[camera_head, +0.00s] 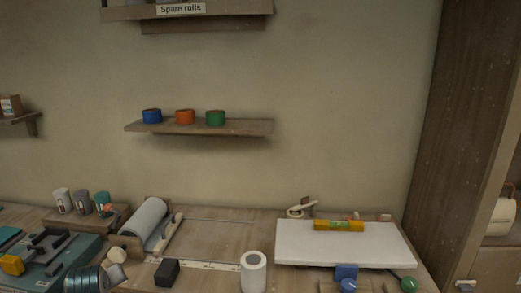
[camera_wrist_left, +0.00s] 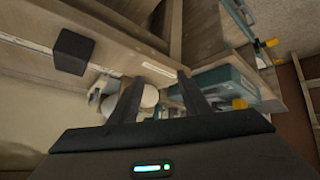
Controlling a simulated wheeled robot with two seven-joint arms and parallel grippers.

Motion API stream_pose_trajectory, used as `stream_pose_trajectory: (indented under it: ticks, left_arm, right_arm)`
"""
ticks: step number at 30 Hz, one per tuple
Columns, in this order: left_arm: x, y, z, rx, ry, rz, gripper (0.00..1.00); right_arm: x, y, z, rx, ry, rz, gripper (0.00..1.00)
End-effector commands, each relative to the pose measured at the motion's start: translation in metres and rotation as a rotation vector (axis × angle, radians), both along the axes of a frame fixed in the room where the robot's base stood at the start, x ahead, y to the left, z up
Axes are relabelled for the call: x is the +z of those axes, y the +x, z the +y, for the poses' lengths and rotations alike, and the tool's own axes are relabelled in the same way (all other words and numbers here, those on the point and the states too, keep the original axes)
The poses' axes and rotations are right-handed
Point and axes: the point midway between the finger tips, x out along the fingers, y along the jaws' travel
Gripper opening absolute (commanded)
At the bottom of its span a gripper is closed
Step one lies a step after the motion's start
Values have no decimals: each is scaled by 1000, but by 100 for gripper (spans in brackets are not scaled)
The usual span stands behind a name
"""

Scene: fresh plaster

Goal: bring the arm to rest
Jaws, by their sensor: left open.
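My left gripper (camera_wrist_left: 160,80) shows in the left wrist view with its two dark fingers apart. The gap between the fingers holds nothing that I can make out. Beyond the fingers are a pale rounded object (camera_wrist_left: 149,97) and a teal case (camera_wrist_left: 228,84), both partly hidden by the fingers. A black block (camera_wrist_left: 72,50) is to the left of the fingers, apart from them. In the head view I cannot make out either gripper. My right gripper is in neither view.
A shelf (camera_head: 240,128) above holds blue, orange and green rolls. A tall cabinet (camera_head: 465,120) stands at right.

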Motion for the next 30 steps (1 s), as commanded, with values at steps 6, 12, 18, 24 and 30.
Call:
stream_pose_trajectory:
  ticks: [6,12,18,24,30]
  left_arm:
    - [-65,-73,-42,-168,88,130,43]
    - [-112,-147,-86,-341,138,241,43]
    - [-145,-231,-133,-522,155,343,43]
    - [-161,-299,-170,-667,146,413,43]
    - [-165,-342,-192,-755,131,451,43]
  right_arm:
    - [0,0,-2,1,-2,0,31]
    - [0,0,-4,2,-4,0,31]
    - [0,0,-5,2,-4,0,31]
    - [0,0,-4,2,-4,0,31]
    - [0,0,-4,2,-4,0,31]
